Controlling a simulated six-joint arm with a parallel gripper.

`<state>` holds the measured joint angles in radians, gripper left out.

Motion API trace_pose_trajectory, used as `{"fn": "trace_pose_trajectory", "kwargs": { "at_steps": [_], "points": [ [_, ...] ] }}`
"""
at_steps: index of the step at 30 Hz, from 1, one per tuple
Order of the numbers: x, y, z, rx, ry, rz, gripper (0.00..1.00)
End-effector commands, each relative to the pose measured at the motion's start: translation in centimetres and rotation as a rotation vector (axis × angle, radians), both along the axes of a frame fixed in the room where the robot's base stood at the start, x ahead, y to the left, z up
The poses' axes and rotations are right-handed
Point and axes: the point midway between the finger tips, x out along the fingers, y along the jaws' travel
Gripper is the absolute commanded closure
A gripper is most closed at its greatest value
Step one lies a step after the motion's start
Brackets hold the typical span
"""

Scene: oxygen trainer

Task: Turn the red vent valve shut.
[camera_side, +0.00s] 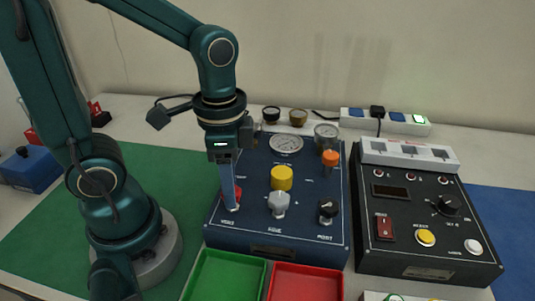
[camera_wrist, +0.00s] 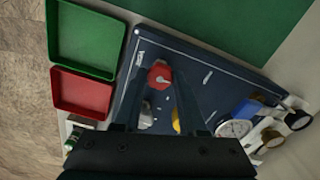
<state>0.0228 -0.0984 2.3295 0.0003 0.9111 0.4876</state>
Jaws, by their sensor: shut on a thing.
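The red vent valve (camera_side: 237,192) is a small red knob at the left front of the dark blue panel (camera_side: 262,226). In the wrist view the red valve (camera_wrist: 159,75) shows between my fingertips, with a pale mark on its top. My gripper (camera_side: 231,203) points straight down, its fingers shut on the red valve. In the side view the fingers hide part of the knob. In the wrist view my gripper (camera_wrist: 160,80) reaches over the panel from below.
A grey knob (camera_side: 278,203), a yellow knob (camera_side: 282,178), a black knob (camera_side: 327,210) and an orange knob (camera_side: 330,158) stand right of my gripper. A green tray (camera_side: 204,291) and red tray (camera_side: 304,268) lie in front. A black control box (camera_side: 430,262) is to the right.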

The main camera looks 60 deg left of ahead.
Motion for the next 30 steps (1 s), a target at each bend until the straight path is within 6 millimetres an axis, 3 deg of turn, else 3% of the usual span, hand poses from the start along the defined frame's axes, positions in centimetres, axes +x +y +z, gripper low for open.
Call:
{"fn": "trace_pose_trajectory", "kwargs": {
  "at_steps": [17,18,19,30],
  "points": [
    [0.12,0.01,-0.03,0.001,-0.005,-0.031,1.0],
    [0.12,0.0,-0.03,0.001,-0.005,-0.03,0.44],
    [0.11,0.01,-0.03,0.001,-0.005,-0.03,0.32],
    [0.08,-0.01,0.21,0.0,-0.002,-0.028,0.29]
  ]
}}
